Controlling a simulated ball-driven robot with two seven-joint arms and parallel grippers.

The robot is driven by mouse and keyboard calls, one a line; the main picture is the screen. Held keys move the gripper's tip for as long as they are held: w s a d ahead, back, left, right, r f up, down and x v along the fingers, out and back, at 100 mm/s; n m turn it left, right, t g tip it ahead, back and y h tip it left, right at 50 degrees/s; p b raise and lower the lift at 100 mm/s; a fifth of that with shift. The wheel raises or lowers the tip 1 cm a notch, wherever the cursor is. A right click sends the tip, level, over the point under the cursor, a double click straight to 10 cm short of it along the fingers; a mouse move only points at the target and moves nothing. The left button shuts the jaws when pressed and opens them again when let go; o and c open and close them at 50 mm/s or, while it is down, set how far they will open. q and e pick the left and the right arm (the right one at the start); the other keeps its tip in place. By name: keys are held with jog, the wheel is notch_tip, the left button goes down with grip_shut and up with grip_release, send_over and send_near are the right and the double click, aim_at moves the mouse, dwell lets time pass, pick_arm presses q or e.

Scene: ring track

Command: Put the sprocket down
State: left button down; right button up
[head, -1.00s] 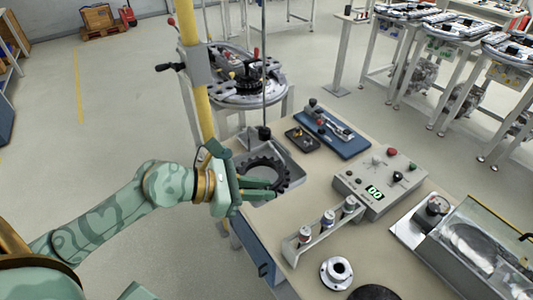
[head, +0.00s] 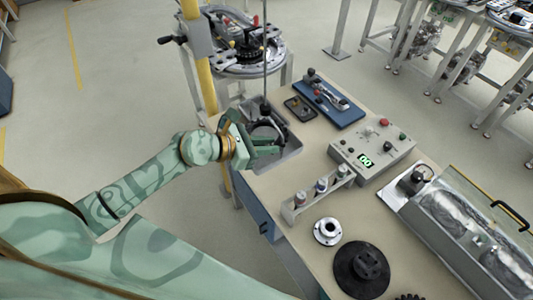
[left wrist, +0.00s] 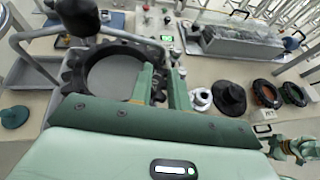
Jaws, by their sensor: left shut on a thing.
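My left gripper (head: 264,147) is shut on the near rim of the black toothed sprocket (head: 257,131), a wide ring partly hidden by the fingers. The sprocket is over the shallow grey metal tray (head: 291,146) at the table's left corner; whether it touches the tray floor I cannot tell. In the left wrist view the sprocket (left wrist: 73,75) fills the upper left, with the gripper fingers (left wrist: 161,84) across its right rim and the tray (left wrist: 28,73) beside it. A green gripper-like part, likely my right gripper (left wrist: 296,148), shows small at the lower right edge there.
A thin upright rod with a black knob (head: 265,107) stands close behind the sprocket. A blue tray (head: 336,107), control box (head: 372,148), vial rack (head: 318,193), silver flange (head: 327,231) and black hub (head: 361,268) occupy the table. A yellow post (head: 205,90) stands left.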

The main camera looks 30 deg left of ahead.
pick_arm(q)
jog(key=b, duration=0.2)
send_over(266, 158)
notch_tip(266, 158, down, 4)
jog(key=shift+f, duration=0.15)
notch_tip(266, 158, down, 3)
jog(key=shift+w+f+b, duration=0.1)
jog(key=shift+b, duration=0.2)
jog(key=c, duration=1.6)
grip_release()
jog(key=shift+f, duration=0.15)
